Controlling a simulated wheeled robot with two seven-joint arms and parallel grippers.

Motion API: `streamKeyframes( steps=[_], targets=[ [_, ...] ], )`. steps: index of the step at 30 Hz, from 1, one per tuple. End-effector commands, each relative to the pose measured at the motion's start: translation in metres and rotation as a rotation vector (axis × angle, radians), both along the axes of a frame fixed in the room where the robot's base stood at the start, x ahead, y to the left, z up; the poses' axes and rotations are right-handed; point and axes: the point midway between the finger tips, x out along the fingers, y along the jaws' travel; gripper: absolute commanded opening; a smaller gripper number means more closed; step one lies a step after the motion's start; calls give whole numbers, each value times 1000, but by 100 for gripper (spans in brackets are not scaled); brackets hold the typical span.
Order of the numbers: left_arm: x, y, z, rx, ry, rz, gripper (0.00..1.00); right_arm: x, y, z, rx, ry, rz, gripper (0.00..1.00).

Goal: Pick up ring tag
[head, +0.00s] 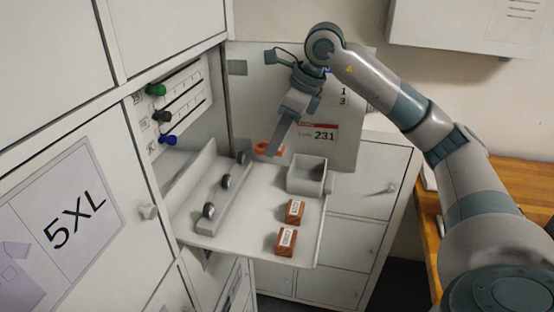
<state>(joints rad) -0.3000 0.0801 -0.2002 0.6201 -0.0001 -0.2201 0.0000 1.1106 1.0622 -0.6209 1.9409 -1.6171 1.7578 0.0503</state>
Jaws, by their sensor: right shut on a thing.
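The ring tag (262,147), an orange ring-like piece, shows small at the back of the fold-down shelf, at the fingertips of my right gripper (272,152). The gripper reaches down from the upper right and is shut on it. The fingers hide part of the tag, and I cannot tell whether it touches the shelf. My left gripper is out of view.
The white shelf (262,240) holds an open grey bin (308,187), two labelled orange-brown blocks (295,211) (285,242) and a ledge with three grey discs. Green, black and blue knobs (168,140) sit on the left panel. A wooden desk (515,190) is at right.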

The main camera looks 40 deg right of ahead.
Motion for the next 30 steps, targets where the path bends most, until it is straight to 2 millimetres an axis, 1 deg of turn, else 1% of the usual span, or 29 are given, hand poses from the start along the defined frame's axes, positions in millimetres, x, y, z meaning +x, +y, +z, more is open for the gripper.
streamKeyframes(
  steps=[1,12,18,24,30],
  targets=[
    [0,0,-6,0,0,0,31,1,1,11,1,-7,2,10],
    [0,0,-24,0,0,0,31,0,1,93,2,-6,1,10],
    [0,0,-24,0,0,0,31,0,0,134,0,-4,-1,10],
    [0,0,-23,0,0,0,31,0,0,165,-1,-3,-1,10],
    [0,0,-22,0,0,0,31,0,0,189,0,-3,-1,10]
  ],
)
